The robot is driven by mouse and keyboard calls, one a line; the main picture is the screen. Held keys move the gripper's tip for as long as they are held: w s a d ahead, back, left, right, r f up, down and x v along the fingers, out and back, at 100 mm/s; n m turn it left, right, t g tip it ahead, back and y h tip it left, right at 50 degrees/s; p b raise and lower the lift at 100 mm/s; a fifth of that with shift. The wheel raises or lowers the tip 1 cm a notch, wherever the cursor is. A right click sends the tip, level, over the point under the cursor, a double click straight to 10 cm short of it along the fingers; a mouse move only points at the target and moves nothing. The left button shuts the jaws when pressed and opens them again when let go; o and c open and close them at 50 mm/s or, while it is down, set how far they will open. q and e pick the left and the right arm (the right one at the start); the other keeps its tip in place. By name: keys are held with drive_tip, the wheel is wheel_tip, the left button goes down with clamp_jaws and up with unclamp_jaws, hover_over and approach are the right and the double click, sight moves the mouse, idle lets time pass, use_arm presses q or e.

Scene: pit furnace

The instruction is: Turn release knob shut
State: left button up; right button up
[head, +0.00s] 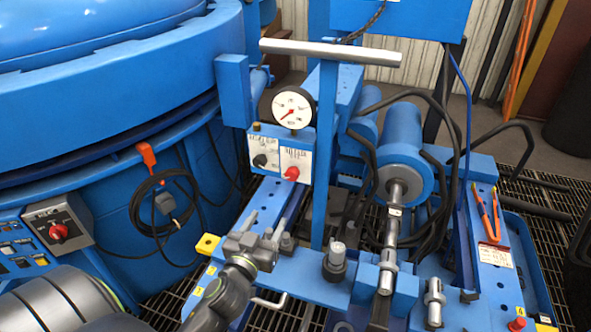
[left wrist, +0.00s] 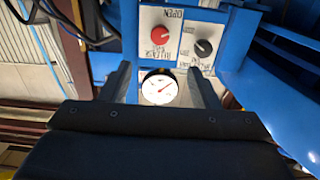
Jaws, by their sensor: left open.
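The red release knob (head: 291,173) sits on a white label plate on the blue panel below the round gauge. In the left wrist view, which looks turned over, the red knob (left wrist: 159,33) shows beyond the fingertips, by the words RELEASE and OPEN. A black knob (head: 260,160) is on the plate to its left; it also shows in the left wrist view (left wrist: 204,47). My left gripper (head: 264,226) is open and empty, in front of and below the panel, apart from the knob. Its fingers (left wrist: 158,75) frame the gauge in the wrist view. My right gripper is not in view.
The white gauge (head: 292,108) is above the knobs. A blue upright post with a grey crossbar (head: 330,52) stands just right of the panel. A blue cylinder (head: 402,140) with hoses is farther right. The large blue furnace (head: 110,100) fills the left. Orange-handled pliers (head: 489,215) lie right.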

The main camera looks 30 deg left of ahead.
sight(291, 178)
use_arm(q)
drive_tip(key=p+x, duration=0.1)
drive_tip(key=x, duration=1.6)
drive_tip(key=shift+s+a, duration=0.1)
drive_tip(key=c, duration=1)
